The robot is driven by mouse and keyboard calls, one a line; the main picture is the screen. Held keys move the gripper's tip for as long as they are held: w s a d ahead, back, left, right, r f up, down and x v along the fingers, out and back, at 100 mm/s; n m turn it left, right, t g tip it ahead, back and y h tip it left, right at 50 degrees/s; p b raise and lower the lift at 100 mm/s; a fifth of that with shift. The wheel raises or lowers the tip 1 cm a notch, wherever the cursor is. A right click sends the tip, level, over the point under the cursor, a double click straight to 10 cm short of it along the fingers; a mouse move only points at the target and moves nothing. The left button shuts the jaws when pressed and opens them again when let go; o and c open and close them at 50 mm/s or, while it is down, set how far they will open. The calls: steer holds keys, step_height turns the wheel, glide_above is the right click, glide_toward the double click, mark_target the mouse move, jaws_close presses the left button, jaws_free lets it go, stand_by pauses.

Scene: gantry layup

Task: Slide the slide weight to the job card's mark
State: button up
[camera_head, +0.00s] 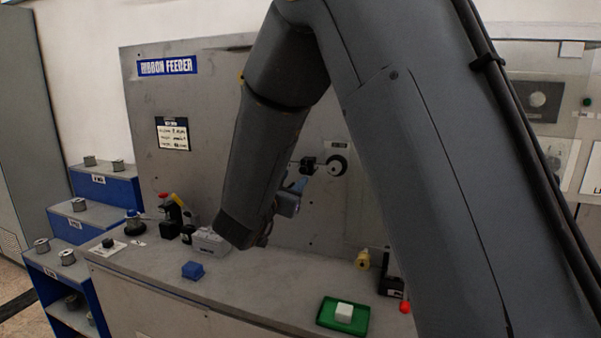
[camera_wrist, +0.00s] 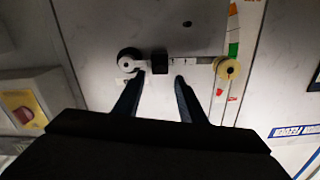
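The slide weight, a black block, sits on a thin pale marked arm in the wrist view (camera_wrist: 159,62), close to the round black-and-white hub (camera_wrist: 129,61). It also shows in the head view (camera_head: 308,165), left of the hub (camera_head: 337,166). My gripper (camera_wrist: 160,76) is open and empty. Its dark fingertips lie either side of the weight in the wrist view; whether they reach around it I cannot tell. In the head view my gripper (camera_head: 290,197) is partly hidden by my arm. The job card (camera_head: 172,133) hangs on the grey panel; its writing is too small to read.
A yellow roller (camera_wrist: 229,69) is at the arm's other end, by a coloured scale (camera_wrist: 234,48). On the bench are a blue block (camera_head: 193,270), a green tray (camera_head: 328,318) with a white block, and a grey box (camera_head: 209,241). Spools stand on blue steps at left.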

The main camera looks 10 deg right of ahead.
mark_target(302, 171)
steer(key=shift+p+x, duration=1.05)
steer(key=shift+x, duration=2.5)
jaws_close()
